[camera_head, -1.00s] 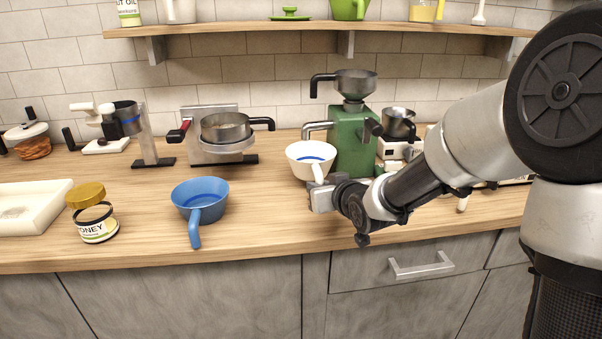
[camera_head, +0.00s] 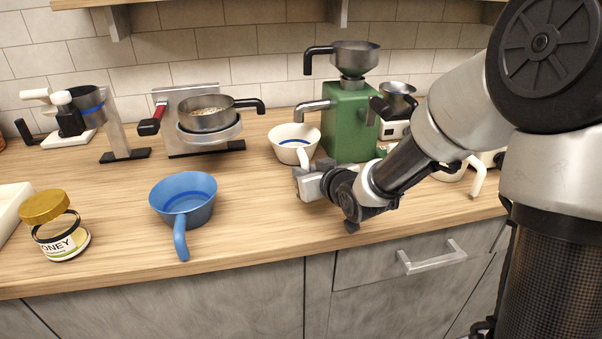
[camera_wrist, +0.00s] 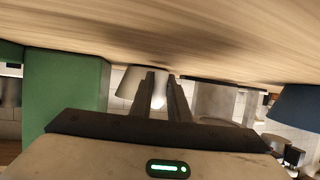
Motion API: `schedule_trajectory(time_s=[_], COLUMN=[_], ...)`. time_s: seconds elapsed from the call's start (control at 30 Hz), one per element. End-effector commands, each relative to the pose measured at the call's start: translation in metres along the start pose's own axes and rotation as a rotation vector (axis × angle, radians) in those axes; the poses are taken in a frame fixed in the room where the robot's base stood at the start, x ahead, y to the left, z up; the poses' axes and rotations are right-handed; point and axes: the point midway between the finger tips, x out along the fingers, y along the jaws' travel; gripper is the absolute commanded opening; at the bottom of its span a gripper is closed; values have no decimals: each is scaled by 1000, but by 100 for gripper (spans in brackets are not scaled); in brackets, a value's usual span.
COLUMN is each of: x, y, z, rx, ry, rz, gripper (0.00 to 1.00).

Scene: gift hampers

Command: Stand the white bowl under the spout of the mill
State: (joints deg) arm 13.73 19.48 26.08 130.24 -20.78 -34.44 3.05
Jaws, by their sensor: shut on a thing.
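The white bowl (camera_head: 283,151) has a blue band inside and a handle pointing toward me. It is upright, on or just above the counter, in front of the green mill's (camera_head: 348,125) left side. The mill's metal spout (camera_head: 313,105) reaches left, and the bowl is below it in the picture; I cannot tell whether the spout's mouth is directly over the bowl. My gripper (camera_head: 303,172) is shut on the bowl's handle. In the wrist view, which is upside down, the bowl (camera_wrist: 130,82) is beyond my two fingers (camera_wrist: 162,92), and the mill (camera_wrist: 65,90) is at the left.
A blue bowl (camera_head: 185,203) with a handle stands front left, with a honey jar (camera_head: 62,240) further left. A stand with a metal pan (camera_head: 207,116) is at the back. A small metal cup machine (camera_head: 397,100) is right of the mill. Counter between the two bowls is clear.

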Motion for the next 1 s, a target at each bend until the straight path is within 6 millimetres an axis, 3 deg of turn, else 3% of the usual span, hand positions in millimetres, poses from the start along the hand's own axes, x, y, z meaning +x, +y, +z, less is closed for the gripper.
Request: schedule_trajectory(time_s=[0.37, 0.4, 0.5, 0.87, 1.0], x=[1, 0, 0, -2, -22], y=[0, 0, 0, 0, 1], z=[6, 5, 5, -1, -1], rx=[-1, -1, -1, 0, -2], ry=[2, 1, 1, 1, 1], rz=[-1, 0, 0, 0, 3], gripper=[0, 21, 34, 34, 34])
